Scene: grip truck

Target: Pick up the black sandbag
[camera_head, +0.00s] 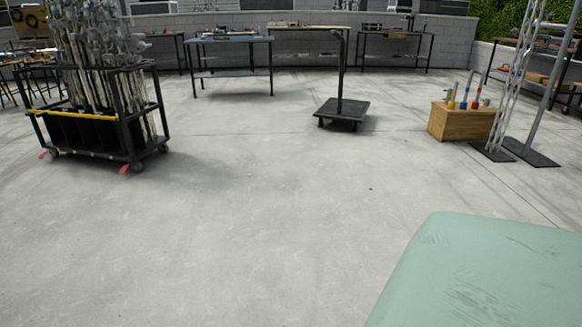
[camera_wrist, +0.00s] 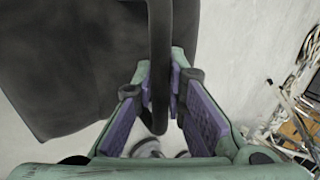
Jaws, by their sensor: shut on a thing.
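The black sandbag (camera_wrist: 70,60) fills the upper left of the wrist view, dark grey-black and close to the camera. Its dark strap handle (camera_wrist: 159,50) hangs down in a loop at the middle. My gripper (camera_wrist: 161,98), green with purple pads, is shut on this strap, which runs between the two fingers. Pale floor shows beside and below the bag. The bag's upper and left parts are cut off by the frame. Neither the sandbag nor my gripper shows in the head view.
A black wheeled cart (camera_head: 95,140) full of metal stands is at the left. A low black platform trolley (camera_head: 340,112) and a wooden box (camera_head: 462,124) stand farther back, near metal poles (camera_head: 505,90). Tables (camera_head: 235,40) line the wall. The middle floor is clear.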

